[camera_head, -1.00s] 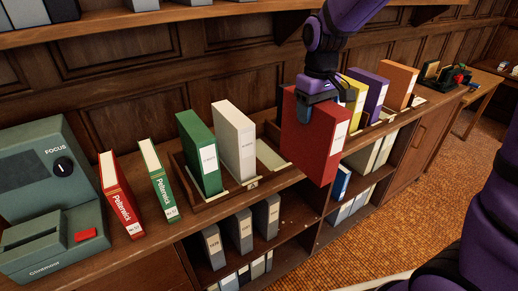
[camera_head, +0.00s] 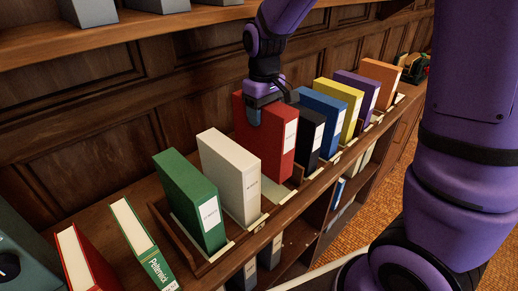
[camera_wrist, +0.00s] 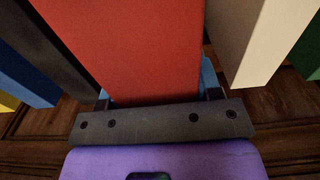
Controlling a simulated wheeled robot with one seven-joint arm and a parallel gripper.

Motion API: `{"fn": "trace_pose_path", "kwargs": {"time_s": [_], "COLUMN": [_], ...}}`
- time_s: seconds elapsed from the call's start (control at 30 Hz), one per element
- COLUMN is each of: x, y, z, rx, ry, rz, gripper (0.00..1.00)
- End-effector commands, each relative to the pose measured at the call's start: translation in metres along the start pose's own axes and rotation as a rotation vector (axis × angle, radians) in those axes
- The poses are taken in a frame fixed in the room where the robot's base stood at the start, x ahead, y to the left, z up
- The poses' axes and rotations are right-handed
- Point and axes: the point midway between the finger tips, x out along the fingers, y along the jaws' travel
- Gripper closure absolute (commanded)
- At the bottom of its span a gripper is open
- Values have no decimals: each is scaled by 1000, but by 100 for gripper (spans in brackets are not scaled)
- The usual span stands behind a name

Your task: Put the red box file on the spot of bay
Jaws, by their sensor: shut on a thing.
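The red box file (camera_head: 258,140) is upright in my gripper (camera_head: 268,100), which grips its top back part. It is in the row between the white box file (camera_head: 229,172) and the black box file (camera_head: 309,135). Its lower end is at the rack over the bay; a pale bare strip of the bay (camera_head: 270,203) shows beside it, towards the white file. I cannot tell whether its bottom touches. In the wrist view, the red file (camera_wrist: 130,45) fills the space between my blue-tipped fingers, with the white file (camera_wrist: 255,35) to the right.
A green box file (camera_head: 190,200) stands left of the white one. Blue (camera_head: 325,115), yellow (camera_head: 340,98), purple (camera_head: 358,90) and orange (camera_head: 382,80) files stand to the right. Two books lean at front left, one a green book (camera_head: 140,245). An upper shelf (camera_head: 140,33) hangs above.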

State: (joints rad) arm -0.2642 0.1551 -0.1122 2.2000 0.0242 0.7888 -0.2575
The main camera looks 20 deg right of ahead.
Motion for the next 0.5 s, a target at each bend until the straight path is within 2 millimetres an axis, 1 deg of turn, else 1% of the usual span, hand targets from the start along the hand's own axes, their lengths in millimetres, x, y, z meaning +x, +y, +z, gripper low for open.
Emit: {"fn": "trace_pose_path", "kwargs": {"time_s": [0.03, 0.13, 0.2, 0.37, 0.5], "x": [9, 23, 29, 36, 49], "y": [0, 0, 0, 0, 0], "z": [0, 0, -1, -1, 0], "rx": [0, 0, 0, 1, 1], "ry": [-2, -2, 1, 2, -1], "rz": [0, 0, 0, 0, -1], "gripper": [100, 100, 100, 100, 100]}}
